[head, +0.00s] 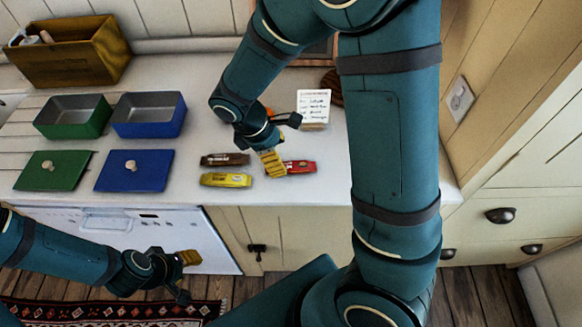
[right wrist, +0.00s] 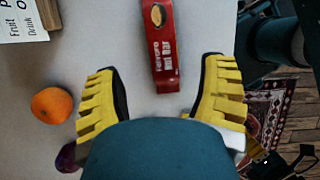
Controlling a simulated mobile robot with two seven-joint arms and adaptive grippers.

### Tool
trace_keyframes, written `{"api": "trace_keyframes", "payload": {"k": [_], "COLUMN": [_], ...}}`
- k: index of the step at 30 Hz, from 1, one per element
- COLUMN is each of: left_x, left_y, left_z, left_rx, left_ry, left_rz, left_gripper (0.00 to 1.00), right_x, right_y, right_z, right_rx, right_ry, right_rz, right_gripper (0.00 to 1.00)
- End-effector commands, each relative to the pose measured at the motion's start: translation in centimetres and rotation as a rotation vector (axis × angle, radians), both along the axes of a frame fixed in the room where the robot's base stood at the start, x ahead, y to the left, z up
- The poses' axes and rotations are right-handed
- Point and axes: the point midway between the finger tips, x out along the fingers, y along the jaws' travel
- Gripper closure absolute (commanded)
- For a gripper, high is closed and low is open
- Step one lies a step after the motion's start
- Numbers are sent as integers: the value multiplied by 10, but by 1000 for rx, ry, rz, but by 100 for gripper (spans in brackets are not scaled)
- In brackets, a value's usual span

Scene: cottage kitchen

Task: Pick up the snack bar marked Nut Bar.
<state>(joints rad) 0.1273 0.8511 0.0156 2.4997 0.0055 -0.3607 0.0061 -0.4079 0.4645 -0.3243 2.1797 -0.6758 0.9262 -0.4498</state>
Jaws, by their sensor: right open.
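The red snack bar (head: 302,167) lies on the white counter in the head view. In the right wrist view the red bar (right wrist: 165,50) shows the words "Nut Bar", upper middle, beyond and between the fingertips. My right gripper (head: 271,163) is above the counter at the bar's left end in the head view. It is open and empty in the right wrist view (right wrist: 162,85). My left gripper (head: 188,258) is low in front of the counter, away from the bar; its opening cannot be made out.
A brown bar (head: 225,159) and a yellow bar (head: 226,180) lie left of the right gripper. Behind are an orange (right wrist: 52,105) and a written card (head: 313,103). Green (head: 73,130) and blue (head: 148,129) boxes, their lids and a wooden crate (head: 70,62) stand left.

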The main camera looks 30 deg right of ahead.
Motion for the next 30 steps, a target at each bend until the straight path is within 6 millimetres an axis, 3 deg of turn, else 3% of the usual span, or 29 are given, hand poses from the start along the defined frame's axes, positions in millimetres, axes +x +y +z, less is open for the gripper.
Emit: {"api": "trace_keyframes", "payload": {"k": [9, 19, 20, 25, 26, 30], "left_x": [-3, -4, -4, -4, -4, -4], "left_y": [-1, -1, -1, -1, -1, -1], "left_z": [-12, -12, -12, -12, -12, -12], "left_rx": [-2, -2, -2, -2, -2, -2], "left_ry": [8, 9, 9, 9, 9, 9], "left_rz": [-6, -7, -7, -7, -7, -7], "left_gripper": [53, 53, 53, 53, 53, 53], "right_x": [-15, -16, -16, -16, -16, -16], "right_y": [-19, -21, -21, -21, -21, -21], "right_z": [-37, -41, -41, -41, -41, -41], "right_rx": [-2, -1, -1, 0, 0, -1], "right_ry": [2, 0, 0, 0, 0, 0], "right_rz": [0, 0, 0, 0, 0, 0], "right_gripper": [29, 29, 35, 95, 100, 100]}}
